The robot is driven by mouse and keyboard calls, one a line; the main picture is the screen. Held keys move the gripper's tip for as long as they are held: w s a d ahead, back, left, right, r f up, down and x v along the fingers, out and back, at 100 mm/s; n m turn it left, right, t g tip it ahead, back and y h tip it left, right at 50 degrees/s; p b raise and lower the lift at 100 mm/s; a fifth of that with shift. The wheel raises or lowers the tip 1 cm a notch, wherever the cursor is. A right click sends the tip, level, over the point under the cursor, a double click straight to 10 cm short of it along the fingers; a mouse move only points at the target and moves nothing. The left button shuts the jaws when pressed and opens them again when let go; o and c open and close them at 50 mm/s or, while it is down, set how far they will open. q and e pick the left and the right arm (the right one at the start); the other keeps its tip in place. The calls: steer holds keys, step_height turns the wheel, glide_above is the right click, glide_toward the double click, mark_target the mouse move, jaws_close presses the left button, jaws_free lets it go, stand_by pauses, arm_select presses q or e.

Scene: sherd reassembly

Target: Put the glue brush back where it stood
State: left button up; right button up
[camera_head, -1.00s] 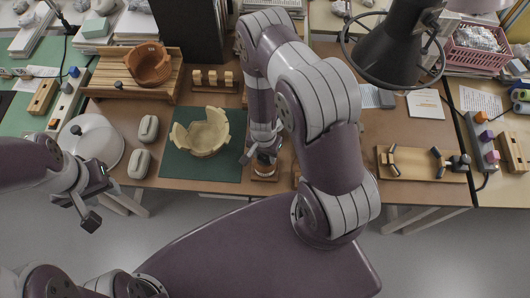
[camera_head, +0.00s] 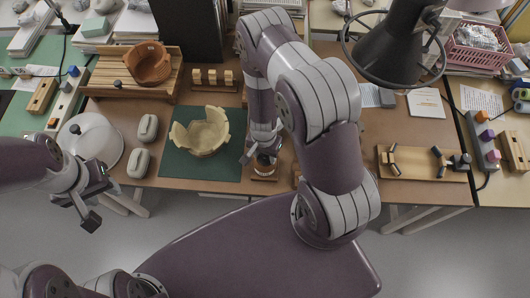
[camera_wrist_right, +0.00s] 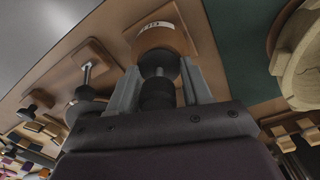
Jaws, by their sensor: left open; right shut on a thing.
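My right gripper (camera_wrist_right: 158,88) is shut on the glue brush, whose dark handle (camera_wrist_right: 158,94) shows between the fingers in the right wrist view. The brush lines up with the brown glue pot (camera_wrist_right: 168,34), which has a white label. A dark round part sits at the pot's mouth; I cannot tell how deep the bristles are. In the head view, my right gripper (camera_head: 264,158) is right over the pot (camera_head: 264,171), near the table's front edge, and hides most of the brush. My left gripper (camera_head: 93,208) is open and empty, in front of the table at the left.
A cream, partly rebuilt bowl (camera_head: 201,134) rests on a green mat (camera_head: 180,174) left of the pot. A wooden board with dark clamps (camera_head: 420,166) lies at the right. My right arm covers the table between. A lamp (camera_head: 394,45) hangs above the right side.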

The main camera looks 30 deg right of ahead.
steer(key=o, duration=0.9)
steer(key=shift+c, duration=0.2)
step_height(320, 180, up, 13)
steer(key=p, duration=0.5)
steer(key=shift+w+a+f+p, duration=0.15)
steer(key=shift+p, duration=0.15)
